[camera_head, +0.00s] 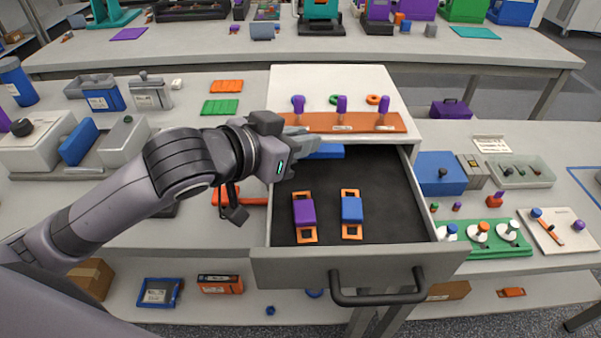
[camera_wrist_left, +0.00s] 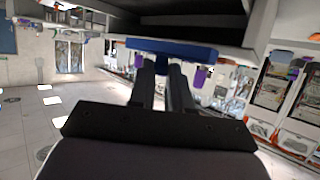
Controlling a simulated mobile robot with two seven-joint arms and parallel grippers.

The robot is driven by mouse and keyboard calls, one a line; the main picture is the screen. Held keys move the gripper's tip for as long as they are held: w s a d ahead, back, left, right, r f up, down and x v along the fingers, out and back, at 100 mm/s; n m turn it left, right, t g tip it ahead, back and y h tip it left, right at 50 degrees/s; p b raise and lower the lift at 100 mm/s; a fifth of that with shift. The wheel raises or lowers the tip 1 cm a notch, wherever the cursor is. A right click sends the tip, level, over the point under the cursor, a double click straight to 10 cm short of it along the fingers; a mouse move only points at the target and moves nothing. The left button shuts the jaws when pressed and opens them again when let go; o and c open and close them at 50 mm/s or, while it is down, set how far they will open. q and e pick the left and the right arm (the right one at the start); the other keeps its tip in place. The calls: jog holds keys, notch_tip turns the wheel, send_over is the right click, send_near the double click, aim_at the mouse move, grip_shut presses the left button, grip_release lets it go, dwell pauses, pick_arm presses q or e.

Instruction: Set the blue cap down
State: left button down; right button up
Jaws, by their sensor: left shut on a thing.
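A flat blue piece, taken as the blue cap (camera_head: 327,152), shows at the back left of the open drawer (camera_head: 355,264). My left gripper (camera_head: 306,143) reaches over the drawer's left wall and is shut on it. In the left wrist view the blue cap (camera_wrist_left: 190,49) is a wide bar across the tips of the two close fingers (camera_wrist_left: 165,66). Part of the cap is hidden behind the gripper in the head view. I cannot tell whether it touches the drawer floor. My right gripper is not in view.
In the drawer, a purple block (camera_head: 304,212) and a blue block (camera_head: 351,210) sit on orange holders. Behind the drawer is an orange strip (camera_head: 335,122) with purple pegs. The drawer's right and back floor is clear. A blue box (camera_head: 440,173) stands on the right counter.

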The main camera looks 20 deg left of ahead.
aim_at(299, 188)
pick_arm(q)
jog(key=shift+f+b, duration=0.45)
jog(key=shift+f, duration=2.6)
jog(key=shift+f, duration=0.2)
jog(key=c, duration=1.1)
grip_release()
jog(key=shift+o, duration=0.2)
jog(key=shift+r, duration=0.15)
